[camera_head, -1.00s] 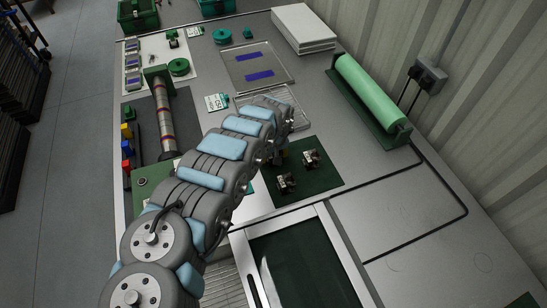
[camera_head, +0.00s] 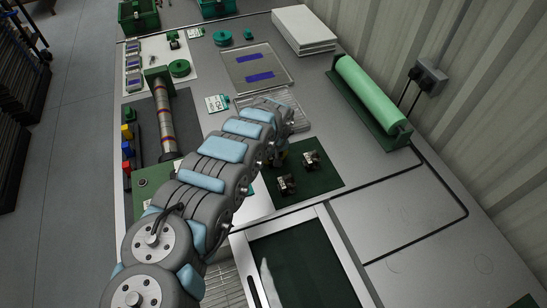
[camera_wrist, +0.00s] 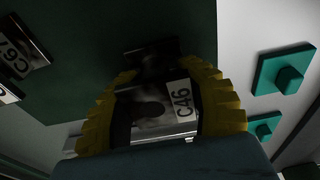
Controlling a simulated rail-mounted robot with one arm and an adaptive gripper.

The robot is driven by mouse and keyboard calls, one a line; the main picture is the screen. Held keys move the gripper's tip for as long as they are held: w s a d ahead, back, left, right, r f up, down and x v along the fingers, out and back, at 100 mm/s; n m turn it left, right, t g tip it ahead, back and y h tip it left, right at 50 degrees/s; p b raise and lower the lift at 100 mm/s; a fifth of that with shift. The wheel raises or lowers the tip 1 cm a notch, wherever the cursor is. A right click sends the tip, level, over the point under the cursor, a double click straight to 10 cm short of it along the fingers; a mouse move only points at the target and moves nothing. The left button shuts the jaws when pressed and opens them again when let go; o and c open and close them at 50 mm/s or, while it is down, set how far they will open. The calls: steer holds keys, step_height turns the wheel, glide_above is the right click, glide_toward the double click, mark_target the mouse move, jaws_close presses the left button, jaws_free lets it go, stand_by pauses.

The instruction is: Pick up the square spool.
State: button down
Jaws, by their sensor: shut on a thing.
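In the wrist view, a metal piece with a white C46 label (camera_wrist: 183,100) sits between the yellow fingers of my gripper (camera_wrist: 162,112). The fingers are shut on its sides. A dark square plate (camera_wrist: 153,53) shows just beyond it and seems part of the same piece, which I take to be the square spool. It is over or on the dark green mat (camera_wrist: 95,50); I cannot tell whether it touches it.
Two other metal pieces (camera_head: 311,158) (camera_head: 287,185) stand on the green mat (camera_head: 325,180). Teal square pieces with knobs (camera_wrist: 285,72) lie beside the mat in the wrist view. A green roller (camera_head: 372,95) stands at right. A framed dark tray (camera_head: 305,270) is in front.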

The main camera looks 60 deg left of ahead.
steer(key=shift+s+d+r+p, duration=0.1)
steer(key=shift+r+p, duration=1.05)
steer(key=shift+p, duration=0.4)
steer(key=shift+s+d+r+p, duration=0.1)
steer(key=shift+r+p, duration=1.05)
steer(key=shift+p, duration=0.4)
steer(key=shift+s+d+r+p, duration=0.2)
steer(key=shift+r+p, duration=0.1)
steer(key=shift+p, duration=0.35)
steer(key=s+d+r+p, duration=0.8)
steer(key=d+p, duration=0.1)
steer(key=p, duration=1.1)
steer(key=shift+s+d+p, duration=0.15)
steer(key=shift+d+p, duration=0.1)
steer(key=shift+p, duration=0.15)
steer(key=shift+f, duration=0.1)
steer(key=c, duration=1.3)
jaws_free()
steer(key=c, duration=0.4)
